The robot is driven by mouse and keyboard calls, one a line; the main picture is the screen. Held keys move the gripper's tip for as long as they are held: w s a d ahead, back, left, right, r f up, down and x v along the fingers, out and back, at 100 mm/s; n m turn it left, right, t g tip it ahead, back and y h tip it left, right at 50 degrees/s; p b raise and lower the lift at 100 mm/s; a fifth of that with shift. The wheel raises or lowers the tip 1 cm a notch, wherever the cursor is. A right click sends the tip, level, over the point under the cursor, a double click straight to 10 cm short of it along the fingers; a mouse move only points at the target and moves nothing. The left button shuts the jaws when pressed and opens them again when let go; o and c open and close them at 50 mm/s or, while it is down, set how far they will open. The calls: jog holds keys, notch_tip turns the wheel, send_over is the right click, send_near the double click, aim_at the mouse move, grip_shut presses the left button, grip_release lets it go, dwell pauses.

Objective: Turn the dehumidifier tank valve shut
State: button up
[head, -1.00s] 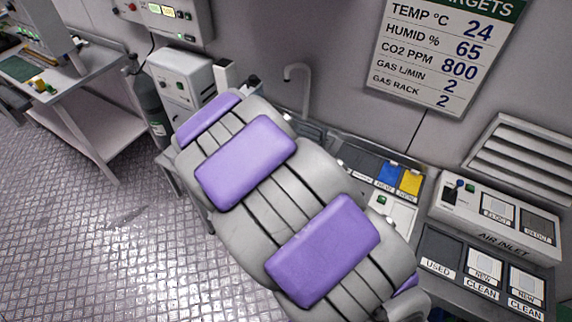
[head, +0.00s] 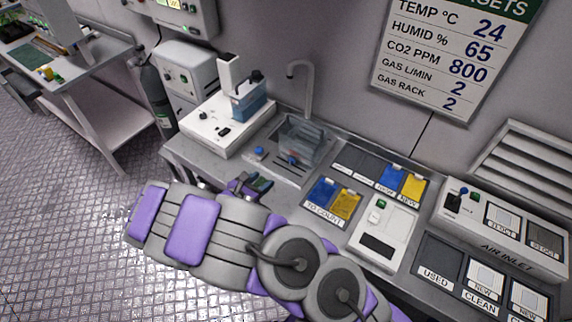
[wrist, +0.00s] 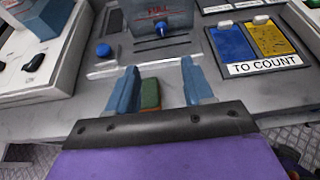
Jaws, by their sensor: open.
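A clear grey-blue tank (head: 303,140) stands in a tray below a bent spout. A small blue valve (head: 292,160) is low on its front; it also shows in the wrist view (wrist: 160,28). A separate round blue knob (head: 259,151) sits left of it and also shows in the wrist view (wrist: 102,50). A white machine (head: 215,125) carries another blue tank (head: 249,97); which unit is the dehumidifier is unclear. My gripper (head: 250,185) is open at the counter's front edge, short of the valve. In the wrist view its blue fingers (wrist: 160,88) are apart, with a small green-and-orange piece visible between them.
Blue and yellow cards lie in a TO COUNT tray (head: 305,210) right of the gripper. A white scale-like device (head: 380,228) and the AIR INLET box (head: 500,240) stand farther right. A bent spout (head: 308,85) rises behind the tank.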

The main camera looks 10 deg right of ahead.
aim_at(290, 162)
jog(key=b+x, duration=0.3)
jog(key=x, duration=1.3)
grip_shut()
